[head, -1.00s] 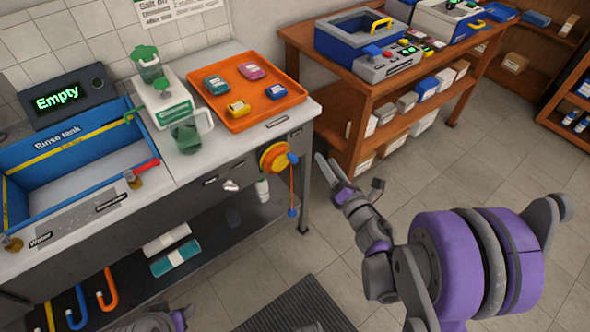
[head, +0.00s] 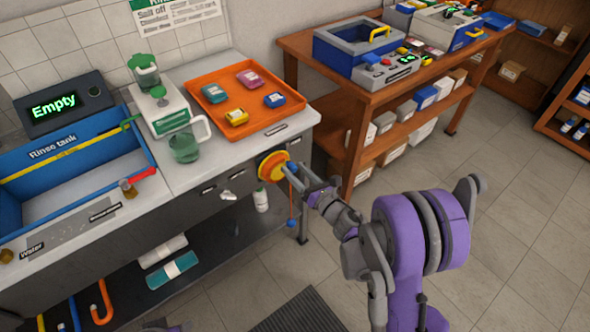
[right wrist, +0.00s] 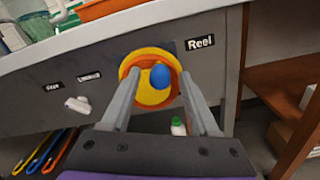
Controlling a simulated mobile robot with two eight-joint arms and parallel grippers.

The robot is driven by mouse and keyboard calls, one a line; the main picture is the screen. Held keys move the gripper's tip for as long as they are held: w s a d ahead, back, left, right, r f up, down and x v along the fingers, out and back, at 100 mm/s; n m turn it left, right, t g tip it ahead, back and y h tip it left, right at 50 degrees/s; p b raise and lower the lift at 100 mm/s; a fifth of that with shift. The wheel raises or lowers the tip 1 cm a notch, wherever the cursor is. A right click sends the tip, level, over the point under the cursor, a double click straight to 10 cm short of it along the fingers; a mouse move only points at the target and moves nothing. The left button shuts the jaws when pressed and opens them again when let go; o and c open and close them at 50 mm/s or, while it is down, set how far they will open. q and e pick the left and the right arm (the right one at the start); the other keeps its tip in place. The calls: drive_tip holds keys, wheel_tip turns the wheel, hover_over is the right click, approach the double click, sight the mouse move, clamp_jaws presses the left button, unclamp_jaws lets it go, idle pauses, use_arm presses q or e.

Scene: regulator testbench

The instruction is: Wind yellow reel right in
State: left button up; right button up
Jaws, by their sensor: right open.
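The yellow reel (head: 268,167) with an orange rim is mounted on the grey cabinet front below the counter. It also shows in the right wrist view (right wrist: 148,94), beside a "Reel" label. A blue knob (right wrist: 160,76) stands out from its face. An orange cord (head: 291,205) hangs from the reel, with a blue end piece (head: 291,223). My right gripper (head: 290,169) is at the reel, fingers pointing at its face. In the right wrist view its open fingers (right wrist: 157,84) lie either side of the knob, with gaps visible. My left gripper is not visible.
The counter edge and an orange tray (head: 285,123) are above the reel. A white handle (head: 228,196) projects to its left. A white bottle (head: 261,200) stands below it. A wooden bench (head: 325,52) stands to the right, with clear floor in front.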

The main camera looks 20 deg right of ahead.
drive_tip(key=shift+w+a, duration=0.1)
drive_tip(key=shift+w, duration=0.2)
clamp_jaws()
drive_tip(key=shift+f+m, duration=0.1)
drive_tip(key=shift+m, duration=0.2)
